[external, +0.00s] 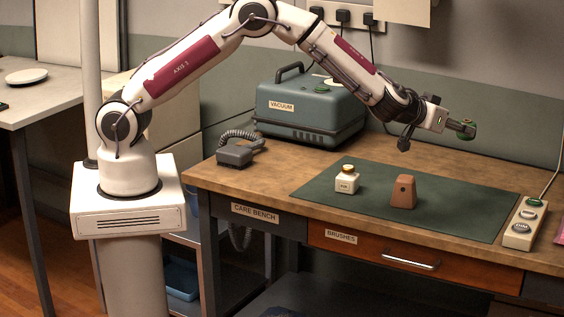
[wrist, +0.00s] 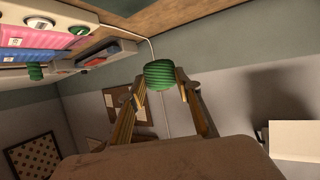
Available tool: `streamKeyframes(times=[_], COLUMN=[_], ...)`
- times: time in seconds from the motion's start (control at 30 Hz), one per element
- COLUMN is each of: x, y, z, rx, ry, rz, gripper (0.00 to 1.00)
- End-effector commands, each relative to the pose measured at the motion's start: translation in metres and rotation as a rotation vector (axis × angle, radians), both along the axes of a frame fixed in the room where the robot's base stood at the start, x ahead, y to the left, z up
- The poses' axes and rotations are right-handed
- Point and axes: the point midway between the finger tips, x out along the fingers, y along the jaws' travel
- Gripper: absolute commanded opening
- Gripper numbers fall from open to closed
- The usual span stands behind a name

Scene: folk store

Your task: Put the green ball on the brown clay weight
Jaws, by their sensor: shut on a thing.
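The green ball (wrist: 159,76) is ribbed and sits between the fingertips of my gripper (wrist: 160,84) in the wrist view. The brown clay weight (external: 403,191) stands upright on the green mat (external: 452,208), below and to the left of my gripper. It has a small dark hole near its top. The weight is not seen in the wrist view.
A small white jar (external: 347,180) stands left of the weight on the mat. A switch strip (external: 525,224) lies at the bench's right end. A blue-grey vacuum box (external: 311,108) and a grey handset unit (external: 237,151) stand at the back left. The mat around the weight is mostly clear.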

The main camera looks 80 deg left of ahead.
Motion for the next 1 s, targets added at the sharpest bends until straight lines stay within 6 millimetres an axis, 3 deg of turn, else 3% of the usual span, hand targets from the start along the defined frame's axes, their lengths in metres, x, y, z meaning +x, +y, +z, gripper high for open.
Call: streamKeyframes(times=[0.2,0.5,0.77,1.0], x=[-0.025,-0.065,-0.102,-0.136], y=[0.008,0.018,0.024,0.027], z=[0.023,0.038,0.039,0.027], rx=[0.000,0.001,0.001,0.000], ry=[0.000,0.001,0.002,0.004], rz=[-0.027,-0.070,-0.109,-0.146], gripper=[0.19,0.19,0.19,0.19])
